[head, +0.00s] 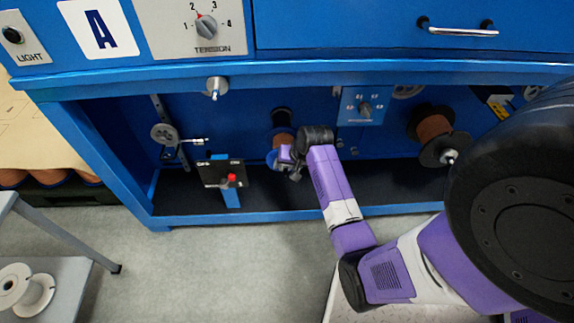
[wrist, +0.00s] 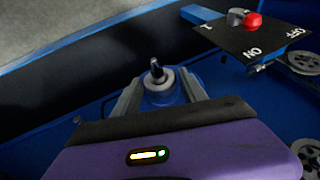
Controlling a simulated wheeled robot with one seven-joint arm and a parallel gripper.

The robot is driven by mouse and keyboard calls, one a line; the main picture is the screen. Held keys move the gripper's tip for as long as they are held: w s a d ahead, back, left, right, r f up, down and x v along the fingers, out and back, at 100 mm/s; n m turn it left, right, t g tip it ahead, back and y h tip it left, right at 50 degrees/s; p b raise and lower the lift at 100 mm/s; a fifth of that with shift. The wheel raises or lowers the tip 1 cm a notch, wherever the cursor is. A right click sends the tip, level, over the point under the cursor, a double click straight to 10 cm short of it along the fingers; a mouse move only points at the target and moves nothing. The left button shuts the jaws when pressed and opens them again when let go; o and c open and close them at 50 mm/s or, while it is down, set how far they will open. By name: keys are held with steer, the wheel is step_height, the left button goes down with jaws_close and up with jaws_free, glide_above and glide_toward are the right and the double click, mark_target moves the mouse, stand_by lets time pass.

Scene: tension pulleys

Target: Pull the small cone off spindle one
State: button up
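In the wrist view, a small grey cone (wrist: 158,81) sits on a spindle whose dark tip (wrist: 157,66) sticks out of it. Blue shows around the cone. My gripper (wrist: 160,88) has one finger on each side of the cone, and the fingers stand apart. A narrow blue strip shows between the cone and the right finger; contact on the left is unclear. In the head view, my gripper (head: 285,160) is at the lower front of a copper-wire spool (head: 283,138) inside the blue machine bay.
An ON/OFF switch plate (head: 218,174) with a red knob stands left of my gripper; it also shows in the wrist view (wrist: 260,38). A pulley (head: 165,133) is further left. Another copper spool (head: 434,130) is at the right.

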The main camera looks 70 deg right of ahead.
mark_target(286, 175)
jaws_close()
steer(key=shift+s+a+p, duration=0.35)
steer(key=shift+a+p, duration=0.4)
steer(key=shift+a, duration=0.05)
steer(key=shift+s+a+p, duration=0.3)
steer(key=shift+a+p, duration=0.45)
steer(key=shift+a, duration=0.05)
stand_by(0.6)
steer(key=shift+r+p, duration=0.1)
steer(key=shift+p, duration=0.25)
steer(key=shift+a, duration=0.1)
stand_by(0.5)
steer(key=shift+s+a+p, duration=0.35)
steer(key=shift+a+p, duration=0.35)
steer(key=shift+a, duration=0.1)
steer(key=shift+s+a+p, duration=0.3)
steer(key=shift+a+p, duration=0.35)
steer(key=shift+a, duration=0.1)
steer(key=shift+s+a, duration=0.1)
steer(key=shift+a, duration=0.05)
steer(key=shift+s+a+p, duration=0.1)
steer(key=shift+a+p, duration=0.2)
steer(key=shift+p, duration=0.2)
